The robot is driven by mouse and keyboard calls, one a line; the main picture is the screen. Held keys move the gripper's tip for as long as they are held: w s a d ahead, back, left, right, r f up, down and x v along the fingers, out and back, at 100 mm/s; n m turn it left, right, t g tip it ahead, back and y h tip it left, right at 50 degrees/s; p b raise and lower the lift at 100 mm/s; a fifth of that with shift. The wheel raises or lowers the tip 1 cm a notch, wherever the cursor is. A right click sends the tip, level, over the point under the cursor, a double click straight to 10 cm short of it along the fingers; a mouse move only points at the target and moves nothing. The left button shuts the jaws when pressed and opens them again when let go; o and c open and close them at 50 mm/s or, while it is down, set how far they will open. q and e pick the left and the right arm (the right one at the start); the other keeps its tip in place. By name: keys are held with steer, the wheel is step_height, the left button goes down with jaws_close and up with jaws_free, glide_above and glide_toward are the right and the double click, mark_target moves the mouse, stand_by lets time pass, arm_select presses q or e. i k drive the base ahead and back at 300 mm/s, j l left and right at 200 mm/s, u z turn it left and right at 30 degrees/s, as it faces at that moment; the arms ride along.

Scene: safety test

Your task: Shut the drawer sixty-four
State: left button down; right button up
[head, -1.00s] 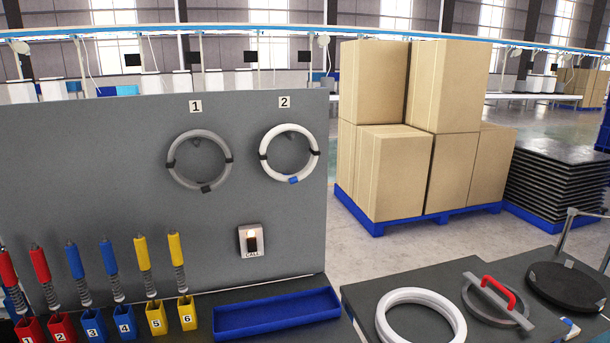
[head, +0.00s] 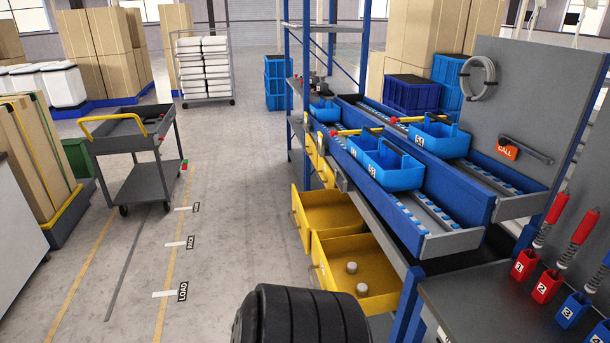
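Two yellow drawers stand pulled out at the lower left of the blue rack. The upper open drawer (head: 330,212) looks empty in the part I see. The lower open drawer (head: 370,262) holds two small grey round pieces (head: 352,267). Above them, yellow drawer fronts (head: 315,155) sit in the rack, partly hidden by the posts. I cannot read a number sixty-four on any drawer. Neither of my grippers shows in the head view. A black ribbed shape at the bottom centre, which may be part of my arm, covers part of the lower drawer's near side.
The blue rack (head: 470,205) carries blue bins (head: 395,165) on sloped lanes. A dark bench (head: 480,300) with coloured holders is at right. A grey cart (head: 140,150) stands left. The floor (head: 230,220) between the cart and drawers is clear, with taped labels (head: 183,291).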

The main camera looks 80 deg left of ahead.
mark_target(330, 257)
steer(key=u, duration=2.35)
